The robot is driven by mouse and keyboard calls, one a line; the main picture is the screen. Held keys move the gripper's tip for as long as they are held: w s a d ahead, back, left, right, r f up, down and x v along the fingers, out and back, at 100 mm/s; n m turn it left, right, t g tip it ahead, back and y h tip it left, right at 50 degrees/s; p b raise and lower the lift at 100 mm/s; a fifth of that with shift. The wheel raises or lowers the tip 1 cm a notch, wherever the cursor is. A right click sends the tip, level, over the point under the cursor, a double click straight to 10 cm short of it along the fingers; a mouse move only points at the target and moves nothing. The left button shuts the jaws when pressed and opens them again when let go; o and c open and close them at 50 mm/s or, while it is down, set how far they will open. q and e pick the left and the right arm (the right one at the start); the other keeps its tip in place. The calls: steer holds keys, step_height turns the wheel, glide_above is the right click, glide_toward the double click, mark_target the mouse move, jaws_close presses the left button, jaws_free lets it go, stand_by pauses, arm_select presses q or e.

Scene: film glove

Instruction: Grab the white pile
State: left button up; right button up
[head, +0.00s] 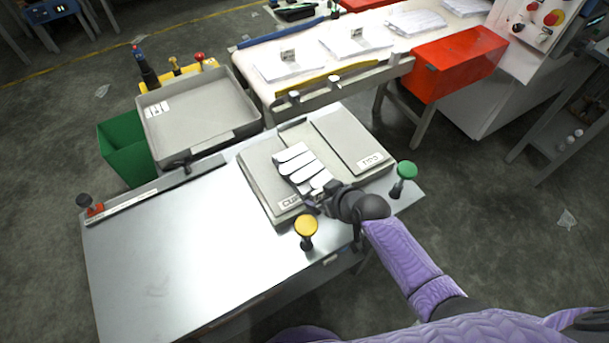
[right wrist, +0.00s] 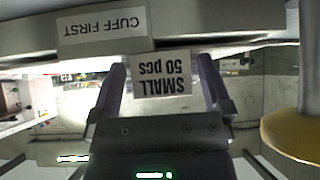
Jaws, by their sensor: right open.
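The white pile (head: 298,164), several overlapping white pieces, lies on a grey tray-like fixture (head: 258,171) on the metal table. My right gripper (head: 319,199) is at the near end of the pile, by the fixture's front edge. In the right wrist view my right gripper (right wrist: 161,68) is open, a finger on each side of a white label (right wrist: 163,76) reading "SMALL 50 pcs", upside down. I cannot tell whether the fingers touch anything. A "CUFF FIRST" label (right wrist: 102,30) is on the grey edge beside it. My left gripper is not in view.
A yellow knob (head: 306,227) and a green knob (head: 406,171) stand up either side of my right gripper. The table's left part (head: 185,245) is bare. A grey tray (head: 200,118), green bin (head: 122,150) and conveyor with paper stacks (head: 357,42) lie beyond.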

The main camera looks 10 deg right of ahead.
steer(key=shift+r, duration=0.1)
steer(key=c, duration=1.2)
